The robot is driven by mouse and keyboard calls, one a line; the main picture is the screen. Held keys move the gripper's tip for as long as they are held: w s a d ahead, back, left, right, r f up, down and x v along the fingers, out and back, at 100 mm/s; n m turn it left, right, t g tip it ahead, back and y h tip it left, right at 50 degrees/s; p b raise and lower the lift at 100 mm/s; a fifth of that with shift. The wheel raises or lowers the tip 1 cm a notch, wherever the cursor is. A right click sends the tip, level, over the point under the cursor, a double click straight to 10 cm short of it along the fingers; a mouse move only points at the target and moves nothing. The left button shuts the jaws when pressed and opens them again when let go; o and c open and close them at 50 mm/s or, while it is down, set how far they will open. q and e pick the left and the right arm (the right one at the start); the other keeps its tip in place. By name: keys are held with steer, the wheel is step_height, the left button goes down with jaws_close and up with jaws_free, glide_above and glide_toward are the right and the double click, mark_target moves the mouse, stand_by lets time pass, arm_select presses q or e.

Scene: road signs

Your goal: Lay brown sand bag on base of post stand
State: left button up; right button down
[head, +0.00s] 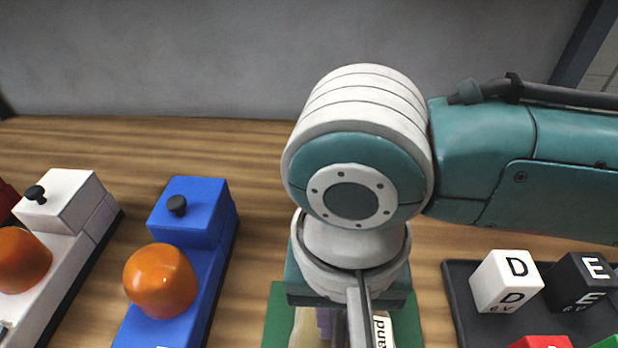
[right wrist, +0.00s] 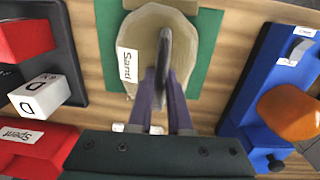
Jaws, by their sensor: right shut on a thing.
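The tan-brown sand bag (right wrist: 143,40) has a white "Sand" label and lies over a green square (right wrist: 205,50) in the right wrist view. In the head view only part of the bag (head: 306,328) shows, low in the middle beneath my right gripper (head: 340,325). In the right wrist view my right gripper (right wrist: 162,85) has its purple fingers close together on a dark grey upright strip at the bag. Whether the bag touches the green surface is unclear. No post stand can be made out for sure. My left gripper is out of view.
A blue block unit (head: 196,212) with an orange dome (head: 161,280) stands left of the green surface, with a white unit (head: 62,203) beyond. A dark tray (head: 466,310) with lettered cubes is at right. Bare wood lies between them, with a grey wall (head: 200,60) behind.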

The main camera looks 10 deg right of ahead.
steer(key=c, duration=0.8)
jaws_free()
steer(key=shift+c, duration=0.2)
